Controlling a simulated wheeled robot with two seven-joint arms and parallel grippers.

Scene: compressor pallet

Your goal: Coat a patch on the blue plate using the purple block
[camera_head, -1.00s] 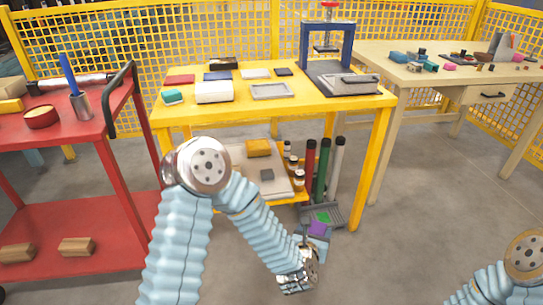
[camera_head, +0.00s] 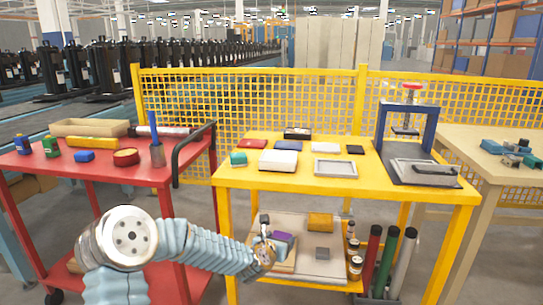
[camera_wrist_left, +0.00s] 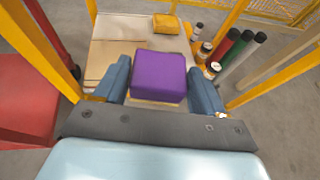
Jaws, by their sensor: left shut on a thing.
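My left gripper (camera_head: 273,244) is shut on the purple block (camera_head: 284,239) and holds it in front of the yellow table's lower shelf. In the left wrist view the purple block (camera_wrist_left: 159,75) sits between the two blue-grey fingers of the left gripper (camera_wrist_left: 160,82). The held block is well below and apart from the blue plate. My right gripper is out of view.
The yellow table (camera_head: 340,191) also bears a red plate (camera_head: 251,143), a grey tray (camera_head: 335,168) and a blue press frame (camera_head: 408,108). A yellow block (camera_head: 320,222) and jars stand on the lower shelf, beside upright tubes (camera_head: 390,262). A red cart (camera_head: 75,168) stands left.

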